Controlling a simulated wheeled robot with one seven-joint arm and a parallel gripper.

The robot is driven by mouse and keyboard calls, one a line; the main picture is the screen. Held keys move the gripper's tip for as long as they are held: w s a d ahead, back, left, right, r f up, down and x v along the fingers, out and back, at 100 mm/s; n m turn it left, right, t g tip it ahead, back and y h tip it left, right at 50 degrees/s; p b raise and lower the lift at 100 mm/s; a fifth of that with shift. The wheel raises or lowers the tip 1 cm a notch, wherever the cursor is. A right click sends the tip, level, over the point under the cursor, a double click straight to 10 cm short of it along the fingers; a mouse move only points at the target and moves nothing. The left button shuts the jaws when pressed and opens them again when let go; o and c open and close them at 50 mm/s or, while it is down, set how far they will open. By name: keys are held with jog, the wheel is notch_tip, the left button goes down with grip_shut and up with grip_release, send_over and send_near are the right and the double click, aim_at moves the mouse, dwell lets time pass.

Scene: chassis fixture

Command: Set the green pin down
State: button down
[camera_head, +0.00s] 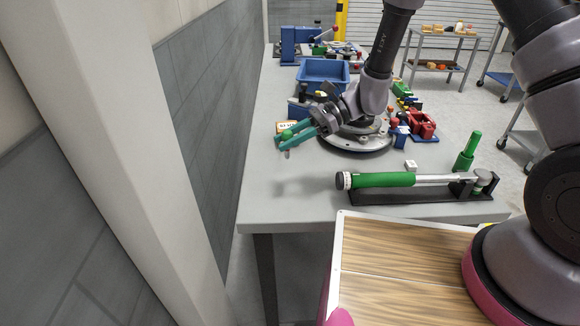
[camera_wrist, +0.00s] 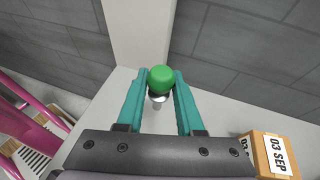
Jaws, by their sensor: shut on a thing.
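My gripper (camera_head: 281,140) has teal fingers and is shut on the green pin (camera_wrist: 162,79). In the wrist view the pin's round green head sits between the two fingertips, with a bit of silver shank below it. In the head view the pin's green head (camera_head: 287,134) shows at the fingertips, above the left part of the grey table (camera_head: 270,207). A shadow lies on the table below and in front of it, so the pin appears held clear of the surface.
A box labelled 03 SEP (camera_wrist: 272,155) stands beside my gripper. A blue bin (camera_head: 323,72) is farther back. A torque wrench with a green handle (camera_head: 383,180) lies in a black holder at the front, with a green upright part (camera_head: 467,152) behind it. The table's left front is bare.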

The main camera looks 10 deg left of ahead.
notch_tip(320, 180, down, 7)
jog(key=shift+f, duration=0.15)
jog(key=shift+f, duration=0.1)
dwell(0.3)
jog(key=c, duration=0.5)
grip_release()
jog(key=shift+c, duration=0.2)
